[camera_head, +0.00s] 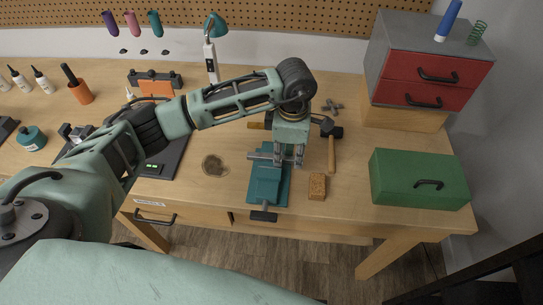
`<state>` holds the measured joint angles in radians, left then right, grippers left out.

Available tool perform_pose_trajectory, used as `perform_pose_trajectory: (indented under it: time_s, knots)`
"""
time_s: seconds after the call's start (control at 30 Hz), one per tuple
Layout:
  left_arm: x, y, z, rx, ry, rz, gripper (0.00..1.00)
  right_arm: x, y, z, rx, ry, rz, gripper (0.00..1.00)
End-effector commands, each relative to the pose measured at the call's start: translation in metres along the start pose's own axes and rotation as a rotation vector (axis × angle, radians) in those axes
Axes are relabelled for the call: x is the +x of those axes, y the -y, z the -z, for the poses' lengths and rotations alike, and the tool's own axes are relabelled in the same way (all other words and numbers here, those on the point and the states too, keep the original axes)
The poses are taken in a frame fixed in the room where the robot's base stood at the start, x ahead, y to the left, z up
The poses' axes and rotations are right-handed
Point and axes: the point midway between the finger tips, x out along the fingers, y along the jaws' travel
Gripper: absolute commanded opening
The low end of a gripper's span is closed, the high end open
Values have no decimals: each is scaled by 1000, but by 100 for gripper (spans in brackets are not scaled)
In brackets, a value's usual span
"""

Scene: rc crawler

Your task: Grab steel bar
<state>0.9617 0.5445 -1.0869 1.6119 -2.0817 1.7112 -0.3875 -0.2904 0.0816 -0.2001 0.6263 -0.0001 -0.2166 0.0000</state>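My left gripper (288,161) points down over the teal vise (268,190) near the front middle of the workbench. Its two fingers look apart, with a gap between them. A short grey metal piece (260,154) shows just left of the fingers, at the vise's jaws. It may be the steel bar or part of the vise; I cannot tell which. The fingers hide the area behind them, and whether they touch the metal piece is unclear. My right gripper is not in view.
A hammer (331,152) and a brown sponge-like block (317,186) lie right of the vise. A green toolbox (418,179) and red drawers (432,80) stand at the right. A brown stain (215,165) marks the bench (225,190) left of the vise.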

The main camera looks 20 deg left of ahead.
Motion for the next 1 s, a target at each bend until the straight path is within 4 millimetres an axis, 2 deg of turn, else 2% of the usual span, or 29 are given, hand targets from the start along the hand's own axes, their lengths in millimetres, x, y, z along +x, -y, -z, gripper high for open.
perform_pose_trajectory:
  time_s: [0.03, 0.2, 0.37, 0.67, 0.83, 0.97, 1.0]
  knots:
    - [0, 0, 0, 0, 0, 0, 12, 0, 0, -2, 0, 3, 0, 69]
    - [0, 0, 0, 0, 1, -1, 0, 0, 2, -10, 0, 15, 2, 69]
    - [-1, 0, 0, 0, 1, -1, 0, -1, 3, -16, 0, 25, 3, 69]
    - [-3, -1, -1, 0, 2, -3, 0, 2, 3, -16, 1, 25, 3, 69]
    - [-17, -2, -1, 0, 4, -6, 0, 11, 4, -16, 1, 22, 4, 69]
    - [-39, -2, -1, 1, 4, -8, 0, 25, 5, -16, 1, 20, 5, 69]
    - [-44, 2, -11, 6, 6, -6, 0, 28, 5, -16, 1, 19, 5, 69]
